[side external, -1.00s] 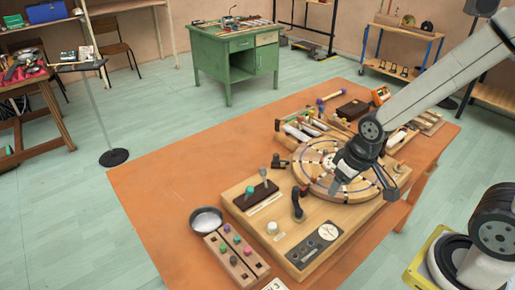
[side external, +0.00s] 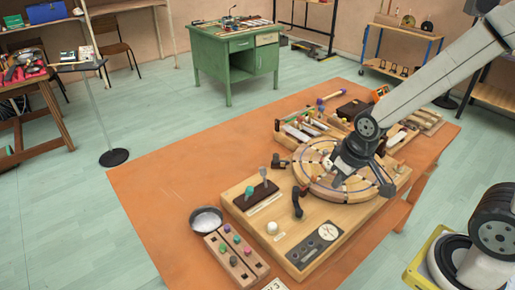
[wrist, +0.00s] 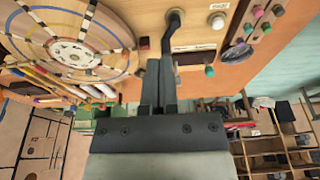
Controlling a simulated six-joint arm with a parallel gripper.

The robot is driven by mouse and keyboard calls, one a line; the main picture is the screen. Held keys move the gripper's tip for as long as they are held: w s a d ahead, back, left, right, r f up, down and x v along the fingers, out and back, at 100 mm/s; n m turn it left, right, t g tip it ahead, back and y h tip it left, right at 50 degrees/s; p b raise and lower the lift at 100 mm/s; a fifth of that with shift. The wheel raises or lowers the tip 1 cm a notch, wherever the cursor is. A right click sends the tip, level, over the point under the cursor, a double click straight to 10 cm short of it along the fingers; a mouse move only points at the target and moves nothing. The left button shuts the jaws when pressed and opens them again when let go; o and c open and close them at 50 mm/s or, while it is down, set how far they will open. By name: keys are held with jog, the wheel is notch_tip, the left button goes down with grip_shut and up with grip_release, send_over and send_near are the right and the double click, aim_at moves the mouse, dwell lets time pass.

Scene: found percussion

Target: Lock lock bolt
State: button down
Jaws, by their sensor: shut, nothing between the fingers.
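No part is clearly recognisable as the lock bolt. A black curved lever (side external: 298,203) stands on the wooden board (side external: 262,225), left of the round disc (side external: 312,190). It also shows at the top of the wrist view (wrist: 170,32). A small dark fitting (side external: 282,164) sits at the disc's far left; its details are too small to tell. My gripper (side external: 334,168) is above the disc, right of the lever in the side view. In the wrist view my gripper (wrist: 158,62) has its fingers together and empty. They overlap the lever's lower end there; contact cannot be told.
The board also carries a dark block with upright levers (side external: 256,192), a white knob (side external: 272,228) and a dial panel (side external: 322,240). A metal bowl (side external: 206,219) and a strip of coloured knobs (side external: 236,256) stand at its left. The orange table's left part (side external: 160,195) is clear.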

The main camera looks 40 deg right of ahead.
jog(key=w+d+n, duration=0.2)
jog(key=w+n, duration=0.1)
jog(key=w, duration=1.3)
jog(key=n+y, duration=0.2)
jog(key=n, duration=0.2)
send_over(277, 154)
jog(key=w+a, duration=0.2)
notch_tip(277, 154, down, 3)
jog(key=shift+w+d+r+t, duration=0.1)
jog(key=shift+w+r+t, duration=0.05)
jog(key=shift+t, duration=0.15)
jog(key=x, duration=1)
jog(key=shift+s+d, duration=0.5)
jog(key=shift+s, duration=0.35)
jog(key=shift+s+d, duration=0.5)
jog(key=shift+s, duration=0.3)
jog(key=shift+s+d, duration=0.95)
